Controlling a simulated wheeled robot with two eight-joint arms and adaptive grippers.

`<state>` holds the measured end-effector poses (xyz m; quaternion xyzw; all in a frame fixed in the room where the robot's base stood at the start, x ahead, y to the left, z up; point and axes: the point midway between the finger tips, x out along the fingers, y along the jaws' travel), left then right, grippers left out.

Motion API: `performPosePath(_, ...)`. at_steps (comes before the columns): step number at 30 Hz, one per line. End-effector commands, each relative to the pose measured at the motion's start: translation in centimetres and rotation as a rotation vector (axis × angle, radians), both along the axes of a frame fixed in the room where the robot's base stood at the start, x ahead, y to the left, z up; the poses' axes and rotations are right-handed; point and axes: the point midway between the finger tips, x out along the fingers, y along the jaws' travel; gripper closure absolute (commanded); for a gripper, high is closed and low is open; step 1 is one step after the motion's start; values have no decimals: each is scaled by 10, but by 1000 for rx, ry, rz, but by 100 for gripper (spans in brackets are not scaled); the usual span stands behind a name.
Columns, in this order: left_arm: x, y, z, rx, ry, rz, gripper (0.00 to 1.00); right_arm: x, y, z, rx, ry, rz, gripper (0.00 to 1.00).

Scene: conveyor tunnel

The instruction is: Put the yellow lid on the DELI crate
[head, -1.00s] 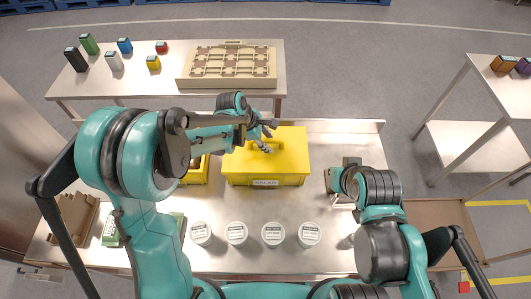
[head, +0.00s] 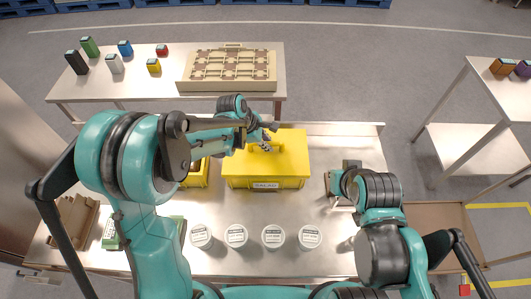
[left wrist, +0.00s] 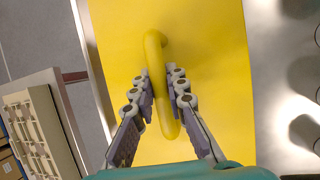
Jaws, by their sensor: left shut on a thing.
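The yellow lid (head: 288,150), with a raised loop handle, covers the yellow crate labelled SALAD (head: 265,185); I cannot tell whether it rests on it or is slightly lifted. My left gripper (head: 266,142) is shut on the lid's handle. The left wrist view shows the fingers (left wrist: 165,85) on either side of the handle over the flat lid (left wrist: 215,60). Another yellow crate (head: 195,181) stands just left, mostly hidden by my left arm; its label is not visible. My right gripper (head: 333,184) is low over the table, right of the SALAD crate; its jaws are unclear.
Several white-lidded tubs (head: 273,237) stand in a row in front of the crates. A brown open box (head: 75,220) and a green-and-white box (head: 112,232) lie at the left. A back table (head: 130,88) holds a beige compartment tray (head: 227,80) and small coloured containers.

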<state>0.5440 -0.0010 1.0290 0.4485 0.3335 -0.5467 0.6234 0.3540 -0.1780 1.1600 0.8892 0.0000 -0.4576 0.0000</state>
Motion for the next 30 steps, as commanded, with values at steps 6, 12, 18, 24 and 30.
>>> performPosePath(6,0,0,11,0,0,0,100,0,0,7,0,0,0,100)
performPosePath(12,0,0,19,0,0,0,100,0,0,12,0,0,0,100)
performPosePath(18,0,0,27,0,0,0,100,0,0,16,0,0,0,100)
performPosePath(24,0,0,28,0,0,0,100,0,0,16,0,0,0,100)
performPosePath(30,0,0,30,0,0,0,100,0,0,17,0,0,0,100)
